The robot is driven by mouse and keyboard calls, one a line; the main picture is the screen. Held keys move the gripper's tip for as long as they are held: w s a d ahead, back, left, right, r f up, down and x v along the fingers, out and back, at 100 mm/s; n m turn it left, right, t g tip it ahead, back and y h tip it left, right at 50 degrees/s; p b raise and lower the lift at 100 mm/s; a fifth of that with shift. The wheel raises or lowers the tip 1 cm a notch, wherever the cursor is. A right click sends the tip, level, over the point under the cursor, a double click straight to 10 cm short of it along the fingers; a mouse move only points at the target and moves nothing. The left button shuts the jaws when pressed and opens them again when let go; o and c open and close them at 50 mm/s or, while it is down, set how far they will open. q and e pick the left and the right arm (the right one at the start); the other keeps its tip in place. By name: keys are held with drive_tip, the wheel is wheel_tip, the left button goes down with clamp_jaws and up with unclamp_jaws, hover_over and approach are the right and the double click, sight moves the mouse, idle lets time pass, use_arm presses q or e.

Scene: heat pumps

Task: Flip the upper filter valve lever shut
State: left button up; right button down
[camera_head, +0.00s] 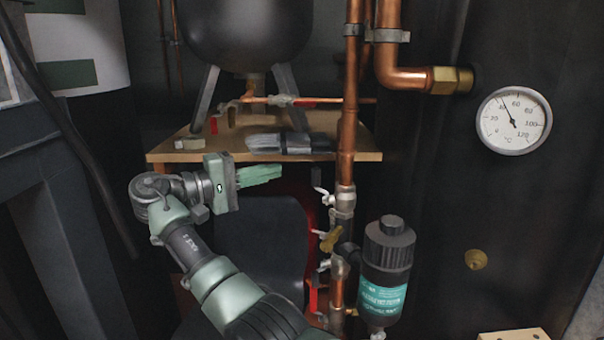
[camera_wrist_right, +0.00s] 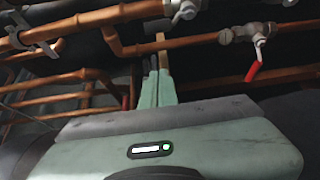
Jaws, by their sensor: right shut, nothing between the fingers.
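The filter (camera_head: 388,265) is a dark canister with a teal label, beside a vertical copper pipe. An upper valve (camera_head: 343,202) sits on that pipe above the filter. Its small pale lever (camera_head: 322,193) sticks out to the left. A brass-coloured handle (camera_head: 330,240) lies below it, and another valve (camera_head: 338,268) is lower down. My right gripper (camera_head: 280,172) is shut and empty, left of the upper valve and apart from it. Its green fingers (camera_wrist_right: 158,88) are together in the right wrist view. My left gripper is not in view.
A wooden shelf (camera_head: 175,155) carries a brush (camera_head: 290,143) above the gripper and a dark tank (camera_head: 245,35) behind. A dial gauge (camera_head: 514,121) is at right. The wrist view shows copper pipes (camera_wrist_right: 100,18) and a red-levered valve (camera_wrist_right: 254,70).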

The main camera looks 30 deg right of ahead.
drive_tip(key=d, duration=0.8)
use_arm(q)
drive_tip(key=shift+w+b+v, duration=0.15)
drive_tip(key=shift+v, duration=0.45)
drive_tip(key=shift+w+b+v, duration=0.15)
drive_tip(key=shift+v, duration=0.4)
use_arm(e)
drive_tip(key=s, duration=0.1)
drive_tip(key=s+a, duration=0.2)
drive_tip(key=shift+s, duration=0.4)
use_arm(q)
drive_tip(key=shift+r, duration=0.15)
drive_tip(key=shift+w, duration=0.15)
use_arm(e)
drive_tip(key=shift+f, duration=0.1)
